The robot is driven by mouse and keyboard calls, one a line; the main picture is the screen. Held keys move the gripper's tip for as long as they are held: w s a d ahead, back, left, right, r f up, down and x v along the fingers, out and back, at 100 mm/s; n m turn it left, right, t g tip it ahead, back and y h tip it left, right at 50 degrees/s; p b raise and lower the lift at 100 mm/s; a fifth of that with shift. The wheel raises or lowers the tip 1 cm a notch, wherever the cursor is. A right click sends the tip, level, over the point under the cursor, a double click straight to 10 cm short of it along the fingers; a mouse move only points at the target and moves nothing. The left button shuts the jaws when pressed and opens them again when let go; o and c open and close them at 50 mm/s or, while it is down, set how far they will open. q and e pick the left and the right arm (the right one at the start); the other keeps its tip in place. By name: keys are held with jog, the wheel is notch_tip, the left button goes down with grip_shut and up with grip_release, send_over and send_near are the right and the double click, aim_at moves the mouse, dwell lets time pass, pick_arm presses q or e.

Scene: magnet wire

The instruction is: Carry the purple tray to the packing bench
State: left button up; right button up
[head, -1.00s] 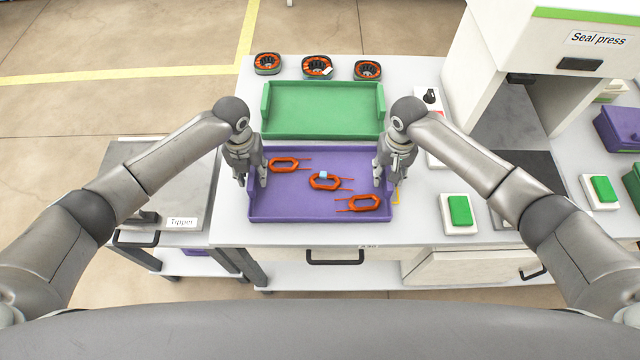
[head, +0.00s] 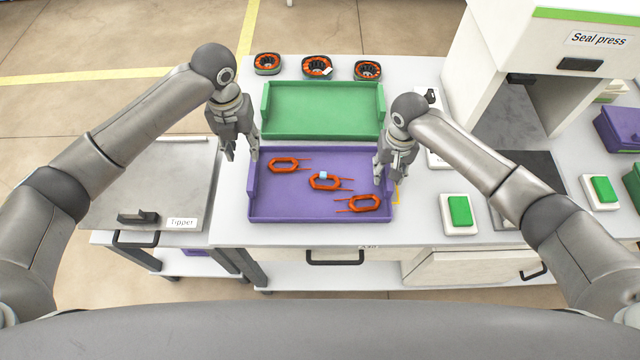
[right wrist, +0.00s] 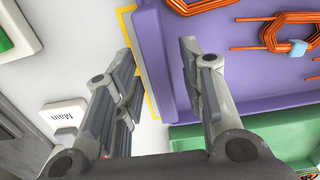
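The purple tray (head: 290,210) lies on the white table and holds several orange wire coils, among them a middle coil (head: 325,181) with a small light-blue piece on it. My left gripper (head: 241,156) is open and empty, above the tray's back left corner and apart from it. My right gripper (head: 386,180) is at the tray's right wall. In the right wrist view its fingers (right wrist: 157,60) are spread, one on each side of the purple wall (right wrist: 160,50), with a gap to it. No packing bench is labelled in view.
A green tray (head: 322,110) sits right behind the purple one. Several dark round parts with orange windings (head: 317,67) stand at the back. The seal press (head: 510,60) and a green button (head: 460,210) are to the right. The tipper (head: 150,180) is at the left.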

notch_tip(320, 180, up, 11)
dwell(0.3)
notch_tip(320, 180, up, 7)
jog(key=p, duration=0.6)
jog(key=shift+f+p, duration=0.2)
jog(key=shift+p, duration=0.15)
jog(key=shift+r, duration=0.1)
notch_tip(320, 180, up, 6)
jog(key=shift+f+p, duration=0.1)
jog(key=shift+p, duration=1.1)
